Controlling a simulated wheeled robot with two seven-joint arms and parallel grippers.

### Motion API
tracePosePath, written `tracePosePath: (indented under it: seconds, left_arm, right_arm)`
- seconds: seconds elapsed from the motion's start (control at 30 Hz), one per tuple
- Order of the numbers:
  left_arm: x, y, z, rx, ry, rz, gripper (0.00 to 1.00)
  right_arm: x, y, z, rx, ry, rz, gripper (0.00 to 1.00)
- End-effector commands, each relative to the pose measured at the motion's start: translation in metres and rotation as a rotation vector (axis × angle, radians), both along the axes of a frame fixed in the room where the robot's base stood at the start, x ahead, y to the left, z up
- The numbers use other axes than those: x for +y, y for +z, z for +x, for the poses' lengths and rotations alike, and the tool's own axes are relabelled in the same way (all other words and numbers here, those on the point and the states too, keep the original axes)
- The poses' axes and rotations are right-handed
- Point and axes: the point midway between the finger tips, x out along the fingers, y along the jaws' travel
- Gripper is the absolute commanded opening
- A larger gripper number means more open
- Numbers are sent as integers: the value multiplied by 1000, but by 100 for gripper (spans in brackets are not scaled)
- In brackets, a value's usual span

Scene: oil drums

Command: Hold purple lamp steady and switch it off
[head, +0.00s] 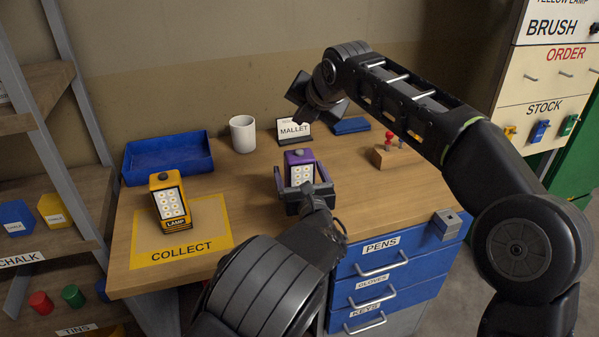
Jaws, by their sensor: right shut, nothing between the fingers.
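The purple lamp (300,158) stands upright on the wooden desk, with a grey button on top and a panel of pale round lights facing me. I cannot tell for sure whether the panel is lit. My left gripper (303,188) comes in from below, its fingers on both sides of the lamp's lower part, and appears shut on it. The fingers hide the lamp's base. My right gripper (303,103) is shut and empty, in the air above and behind the lamp, apart from it; its fingertips are hard to make out.
A yellow lamp (169,199) stands on the COLLECT mat (215,238) at left. Behind are a blue tray (168,167), a white mug (243,134), a MALLET sign (294,131) and a blue flat item (351,126).

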Motion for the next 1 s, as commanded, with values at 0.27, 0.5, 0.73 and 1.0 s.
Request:
tracePosePath:
  seconds: [0.27,0.5,0.73,1.0]
  left_arm:
    - [-1,0,-5,0,0,0,89]
    - [-9,0,-38,2,-2,-1,89]
    - [-20,0,-85,1,-3,-1,89]
    - [-25,0,-116,0,-1,0,89]
  right_arm:
    - [0,0,0,0,0,0,0]
    - [0,0,0,0,0,0,0]
    - [0,0,0,0,0,0,0]
    - [0,0,0,0,0,0,0]
